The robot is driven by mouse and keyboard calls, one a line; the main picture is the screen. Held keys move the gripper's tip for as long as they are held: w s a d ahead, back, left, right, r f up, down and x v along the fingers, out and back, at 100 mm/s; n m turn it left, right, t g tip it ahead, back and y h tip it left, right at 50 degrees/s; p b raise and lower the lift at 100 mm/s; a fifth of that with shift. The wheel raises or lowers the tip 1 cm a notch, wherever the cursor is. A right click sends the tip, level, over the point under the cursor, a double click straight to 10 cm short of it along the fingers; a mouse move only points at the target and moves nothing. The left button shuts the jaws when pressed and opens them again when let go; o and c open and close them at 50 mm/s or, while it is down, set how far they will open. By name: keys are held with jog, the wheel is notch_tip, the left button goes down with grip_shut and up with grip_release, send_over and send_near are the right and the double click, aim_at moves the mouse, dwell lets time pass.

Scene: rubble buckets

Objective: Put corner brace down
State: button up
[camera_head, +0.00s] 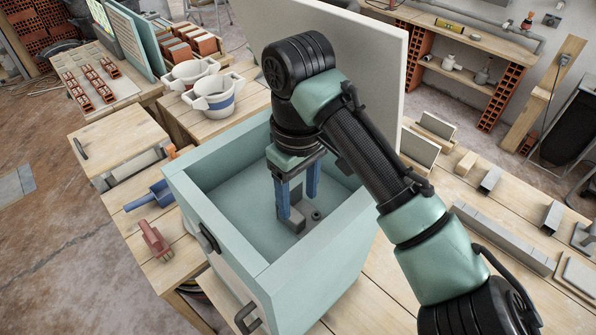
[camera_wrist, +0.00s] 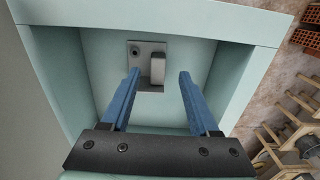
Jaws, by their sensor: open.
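The grey corner brace (camera_head: 293,222) lies inside the pale teal box (camera_head: 213,244), on its floor. In the wrist view the brace (camera_wrist: 147,50) shows a flat plate with a hole and a raised flange. My gripper (camera_head: 298,203) reaches down into the box from above. Its two blue fingers are open, one on each side of the flange in the wrist view (camera_wrist: 160,75), with a gap visible on the right. I cannot tell whether the left finger touches the brace. Part of the brace is hidden behind the left finger in the head view.
The box walls surround my gripper closely. A large pale panel (camera_head: 340,55) stands upright behind the box. White buckets (camera_head: 212,98) stand at the upper left, with a red tool (camera_head: 154,243) and blue tool (camera_head: 152,196) nearer. Grey bars (camera_head: 505,238) lie on the right bench.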

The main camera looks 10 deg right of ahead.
aim_at(298, 221)
jog(key=shift+r, duration=2.65)
jog(key=w+a+r+n+t+y, duration=0.1)
jog(key=w+a+r+t+y, duration=0.3)
jog(key=a+r, duration=0.4)
jog(key=w+a+r+n+t+y, duration=0.1)
jog(key=w+a+r+t+y, duration=0.3)
jog(key=a, duration=0.6)
notch_tip(298, 221, up, 9)
jog(key=s+a+t, duration=0.1)
jog(key=a+t, duration=0.1)
jog(key=t, duration=0.3)
jog(key=s+d+r+m+t, duration=0.2)
jog(key=s+d+r+t, duration=0.15)
jog(key=r, duration=0.25)
jog(key=s+d+r+m+t, duration=0.2)
jog(key=r+t, duration=0.2)
jog(key=r, duration=0.2)
jog(key=s+d+r+m+t+h, duration=0.5)
jog(key=s+d+r+t+h, duration=0.1)
jog(key=s+d+t+h, duration=0.1)
jog(key=s+d+h, duration=0.1)
jog(key=s+d, duration=0.1)
jog(key=s, duration=0.1)
jog(key=shift+s+d, duration=0.25)
jog(key=shift+d, duration=0.15)
